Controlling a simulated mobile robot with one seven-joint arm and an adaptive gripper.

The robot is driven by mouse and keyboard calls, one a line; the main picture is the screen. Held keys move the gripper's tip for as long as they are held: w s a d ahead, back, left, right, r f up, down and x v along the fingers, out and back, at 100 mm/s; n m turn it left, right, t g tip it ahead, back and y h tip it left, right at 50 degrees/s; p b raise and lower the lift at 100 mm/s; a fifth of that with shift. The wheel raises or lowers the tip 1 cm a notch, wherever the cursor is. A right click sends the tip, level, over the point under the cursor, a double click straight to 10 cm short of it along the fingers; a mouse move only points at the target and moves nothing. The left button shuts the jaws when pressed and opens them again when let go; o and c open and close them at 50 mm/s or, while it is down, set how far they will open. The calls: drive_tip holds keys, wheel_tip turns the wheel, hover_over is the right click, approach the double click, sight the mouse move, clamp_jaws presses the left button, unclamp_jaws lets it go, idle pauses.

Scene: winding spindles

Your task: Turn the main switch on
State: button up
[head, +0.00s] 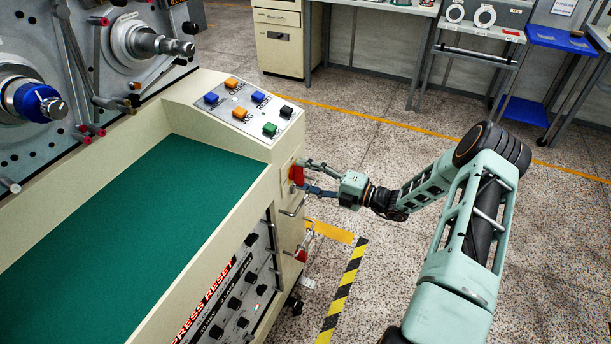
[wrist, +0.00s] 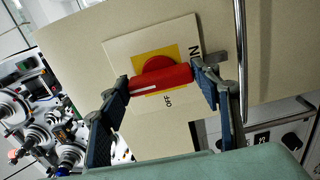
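The main switch is a red rotary handle (wrist: 162,78) on a yellow square (wrist: 149,53) and pale plate, on the end face of the cream machine cabinet. In the wrist view OFF is printed below the handle and ON at its upper right. The handle lies nearly level, slightly tilted, with a white mark toward its left end. In the head view the red handle (head: 296,174) is partly hidden by a finger. My gripper (wrist: 163,85) is spread wide, one finger at each end of the handle. Whether the fingertips touch it I cannot tell.
A metal bar handle (wrist: 241,60) stands just right of my right finger in the wrist view. The button panel (head: 248,108) is above the switch. A lower red part (head: 302,254) sits on the cabinet. The floor around my arm is open.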

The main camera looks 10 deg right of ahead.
drive_tip(key=o, duration=0.4)
drive_tip(key=shift+c, duration=0.2)
drive_tip(key=v, duration=1.2)
